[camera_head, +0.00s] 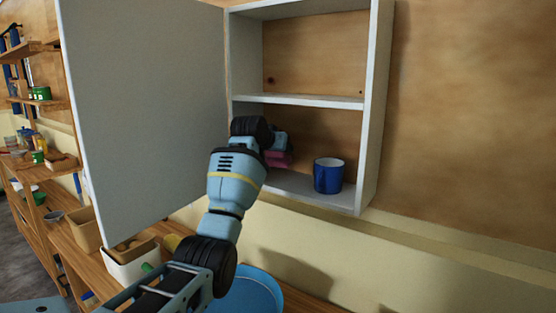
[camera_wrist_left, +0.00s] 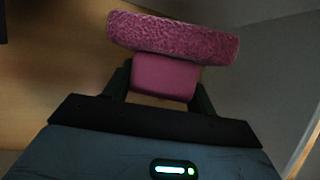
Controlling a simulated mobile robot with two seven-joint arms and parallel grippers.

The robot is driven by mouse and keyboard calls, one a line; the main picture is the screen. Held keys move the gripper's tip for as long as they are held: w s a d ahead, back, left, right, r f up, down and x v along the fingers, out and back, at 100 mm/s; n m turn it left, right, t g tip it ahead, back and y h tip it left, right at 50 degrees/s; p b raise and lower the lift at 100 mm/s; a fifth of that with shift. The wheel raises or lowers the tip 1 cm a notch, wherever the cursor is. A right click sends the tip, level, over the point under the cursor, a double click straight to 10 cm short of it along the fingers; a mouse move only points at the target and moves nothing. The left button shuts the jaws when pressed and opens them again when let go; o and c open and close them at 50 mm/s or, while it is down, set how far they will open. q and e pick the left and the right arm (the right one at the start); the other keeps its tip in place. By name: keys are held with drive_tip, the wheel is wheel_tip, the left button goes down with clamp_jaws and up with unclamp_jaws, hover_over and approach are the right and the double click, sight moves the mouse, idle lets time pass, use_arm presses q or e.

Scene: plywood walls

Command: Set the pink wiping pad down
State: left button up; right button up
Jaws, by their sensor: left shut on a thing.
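The pink wiping pad (camera_head: 277,158) is inside the lower compartment of the open wall cabinet (camera_head: 371,110), at its left side. In the left wrist view the pad (camera_wrist_left: 175,38) shows a rough, thick pink slab with a smooth pink grip block below it. My left gripper (camera_wrist_left: 163,84) is shut on that block, one dark finger at each side. In the head view my left gripper (camera_head: 278,142) is partly hidden behind its own wrist. I cannot tell whether the pad touches the cabinet floor. My right gripper is not in view.
A blue mug (camera_head: 328,176) stands on the cabinet floor, right of the pad. A middle shelf (camera_head: 300,101) is above. The open grey door (camera_head: 145,110) stands left of my arm. A blue basin (camera_head: 250,290) and a white bin (camera_head: 130,265) are on the counter below.

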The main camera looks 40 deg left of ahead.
sight(276, 157)
use_arm(q)
wheel_tip(276, 157, down, 3)
drive_tip(key=shift+r, duration=0.1)
drive_tip(key=shift+w+f, duration=0.2)
drive_tip(key=shift+f, duration=0.3)
drive_tip(key=o, duration=1.1)
drive_tip(key=shift+f, duration=0.15)
drive_tip(key=shift+r, duration=0.2)
drive_tip(key=v, duration=1.2)
